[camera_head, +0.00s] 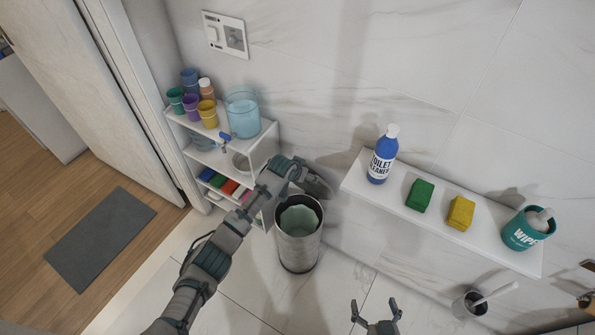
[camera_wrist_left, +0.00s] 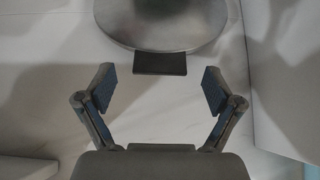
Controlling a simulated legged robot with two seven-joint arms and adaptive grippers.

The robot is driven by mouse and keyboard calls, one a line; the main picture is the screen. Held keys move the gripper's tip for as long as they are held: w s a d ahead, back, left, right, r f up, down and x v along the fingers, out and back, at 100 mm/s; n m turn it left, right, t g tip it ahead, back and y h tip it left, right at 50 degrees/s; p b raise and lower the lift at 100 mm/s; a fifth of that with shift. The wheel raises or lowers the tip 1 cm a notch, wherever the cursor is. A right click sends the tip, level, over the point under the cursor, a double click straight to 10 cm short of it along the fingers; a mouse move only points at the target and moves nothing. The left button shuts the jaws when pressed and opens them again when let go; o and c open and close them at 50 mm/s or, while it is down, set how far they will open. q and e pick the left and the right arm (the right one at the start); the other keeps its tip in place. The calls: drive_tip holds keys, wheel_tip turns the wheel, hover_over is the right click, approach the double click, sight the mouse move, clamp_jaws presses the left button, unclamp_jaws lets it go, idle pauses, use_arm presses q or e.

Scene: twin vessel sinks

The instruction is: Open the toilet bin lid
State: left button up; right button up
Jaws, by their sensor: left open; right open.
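The toilet bin (camera_head: 298,252) is a grey metal cylinder on the floor. Its mouth is uncovered and a pale green liner shows inside. The round grey lid (camera_head: 318,182) is tilted up at the bin's back rim. In the left wrist view the lid (camera_wrist_left: 180,22) is a metal disc with a dark tab (camera_wrist_left: 160,64) at its edge. My left gripper (camera_wrist_left: 158,82) is open, its fingers apart on either side of the tab and not visibly touching it. In the head view its fingertips are hard to make out beside the lid. My right gripper (camera_head: 376,306) is open and empty at the bottom.
A white shelf unit (camera_head: 262,150) with cups and folded cloths stands left of the bin. A wall ledge (camera_head: 400,208) at right holds a cleaner bottle (camera_head: 381,160), sponges and a wipes tub (camera_head: 525,232). A toilet brush holder (camera_head: 468,306) stands at lower right.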

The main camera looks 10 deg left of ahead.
use_arm(q)
drive_tip(key=v, duration=0.8)
drive_tip(key=shift+w, duration=0.1)
use_arm(e)
drive_tip(key=shift+w, duration=0.15)
